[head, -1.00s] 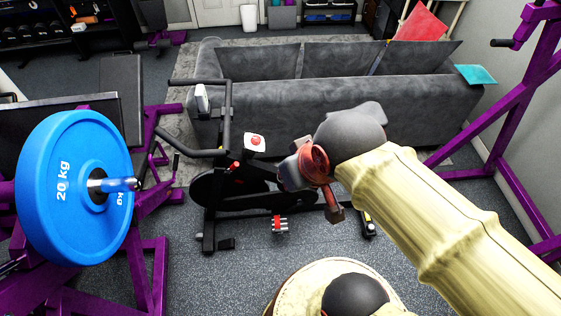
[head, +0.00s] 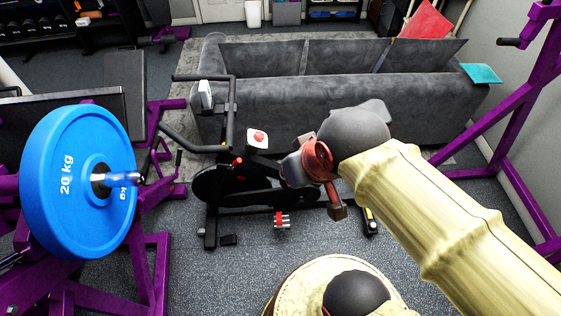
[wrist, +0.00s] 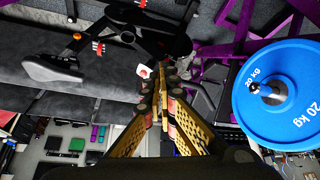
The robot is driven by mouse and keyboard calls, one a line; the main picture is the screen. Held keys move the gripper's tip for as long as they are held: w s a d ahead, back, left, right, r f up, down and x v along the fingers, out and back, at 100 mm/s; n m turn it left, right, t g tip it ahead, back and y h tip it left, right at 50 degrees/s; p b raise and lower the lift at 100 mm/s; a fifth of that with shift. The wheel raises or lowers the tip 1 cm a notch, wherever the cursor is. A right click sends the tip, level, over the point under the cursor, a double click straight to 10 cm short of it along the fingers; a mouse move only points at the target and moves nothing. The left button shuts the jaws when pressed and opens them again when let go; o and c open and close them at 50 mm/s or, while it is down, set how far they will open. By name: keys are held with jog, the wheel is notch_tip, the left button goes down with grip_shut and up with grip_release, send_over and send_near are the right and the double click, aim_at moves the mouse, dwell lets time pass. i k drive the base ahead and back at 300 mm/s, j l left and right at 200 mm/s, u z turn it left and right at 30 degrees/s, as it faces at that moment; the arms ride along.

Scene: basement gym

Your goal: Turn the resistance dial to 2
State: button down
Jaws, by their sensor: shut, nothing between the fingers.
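The resistance dial is a small red knob on a white plate (head: 258,138), set on the frame of the black exercise bike (head: 210,222). My gripper (head: 290,172) is to the right of the dial and lower in the head view, apart from it in the picture. In the wrist view the fingers (wrist: 164,74) are closed together and empty. The dial (wrist: 144,71) shows there just left of the fingertips. I cannot tell the depth gap between them. The dial's numbers and pointer are too small to read.
A blue 20 kg plate (head: 60,165) on a purple rack stands at the left. A grey sofa (head: 300,105) is behind the bike. A purple frame (head: 500,95) stands at the right. Bare floor (head: 215,280) lies in front of the bike.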

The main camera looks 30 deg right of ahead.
aim_at(258, 136)
jog(key=i+l, duration=0.25)
jog(key=i, duration=0.15)
jog(key=i+l, duration=0.25)
jog(key=i, duration=0.2)
